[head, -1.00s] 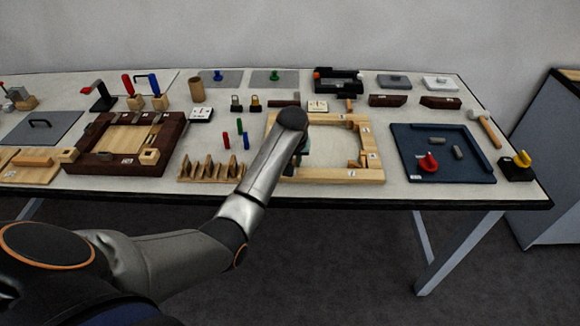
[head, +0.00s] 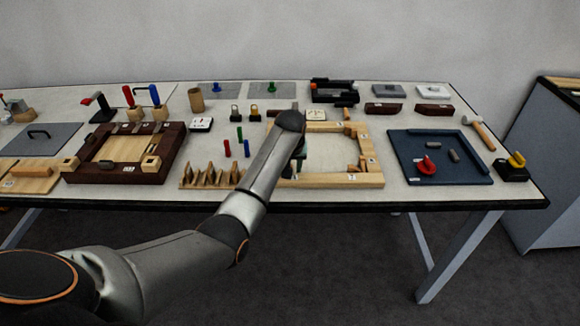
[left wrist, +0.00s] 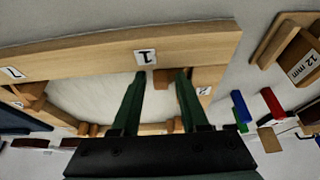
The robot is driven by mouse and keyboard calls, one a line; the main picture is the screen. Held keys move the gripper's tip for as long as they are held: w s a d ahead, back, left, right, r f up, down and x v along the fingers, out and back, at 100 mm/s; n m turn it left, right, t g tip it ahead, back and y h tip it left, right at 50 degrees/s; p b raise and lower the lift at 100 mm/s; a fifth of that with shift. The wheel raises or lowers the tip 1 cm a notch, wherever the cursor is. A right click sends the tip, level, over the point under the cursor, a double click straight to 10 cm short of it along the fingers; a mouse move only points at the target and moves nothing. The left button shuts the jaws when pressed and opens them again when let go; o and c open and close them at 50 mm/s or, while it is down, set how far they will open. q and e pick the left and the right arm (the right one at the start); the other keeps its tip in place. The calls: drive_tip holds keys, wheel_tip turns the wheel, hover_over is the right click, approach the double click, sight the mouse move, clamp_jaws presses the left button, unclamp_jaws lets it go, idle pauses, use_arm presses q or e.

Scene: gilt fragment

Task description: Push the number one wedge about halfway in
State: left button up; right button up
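A light wooden frame (head: 325,181) with numbered labels lies on the table in the head view. In the left wrist view its near rail (left wrist: 70,55) carries a label marked 1 (left wrist: 146,57). A small wooden block (left wrist: 164,79) projects from the rail's inner side beside that label; I cannot tell how deep it sits. My left gripper (left wrist: 160,75) is open, its dark green fingers pointing at the rail around the label, with the block between the tips and close to one finger. Contact cannot be told. In the head view my forearm mostly hides this gripper. My right gripper is not in view.
A dark wooden frame (head: 75,178) and a row of wooden pegs (head: 212,177) stand left of the light frame. Small red, green and blue pegs (head: 239,133) stand behind the row. A blue tray (head: 400,148) lies to the right.

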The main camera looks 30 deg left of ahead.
use_arm(q)
drive_tip(key=shift+o, duration=0.2)
drive_tip(key=shift+r, duration=0.1)
drive_tip(key=v, duration=1.2)
drive_tip(key=shift+r, duration=0.15)
drive_tip(key=shift+s, duration=0.1)
drive_tip(key=s+f, duration=0.2)
drive_tip(key=s+d+f+m, duration=0.1)
drive_tip(key=s+f, duration=0.1)
drive_tip(key=f, duration=0.1)
drive_tip(key=s+f+m, duration=0.1)
drive_tip(key=s+f, duration=0.1)
drive_tip(key=f, duration=0.1)
drive_tip(key=shift+d, duration=0.35)
drive_tip(key=s+d+f+m+h, duration=0.1)
drive_tip(key=s+d+f+m, duration=0.15)
drive_tip(key=s, duration=0.65)
drive_tip(key=s+d+f+m+h, duration=0.1)
drive_tip(key=s+d+f+m, duration=0.2)
drive_tip(key=s, duration=0.6)
drive_tip(key=s+d+f+m+h, duration=0.1)
drive_tip(key=s+d+f, duration=0.1)
drive_tip(key=s+d, duration=0.5)
wheel_tip(320, 180, down, 11)
drive_tip(key=w+d+t+h, duration=0.1)
drive_tip(key=w+d+t, duration=0.1)
drive_tip(key=t, duration=0.3)
drive_tip(key=shift+h, duration=0.4)
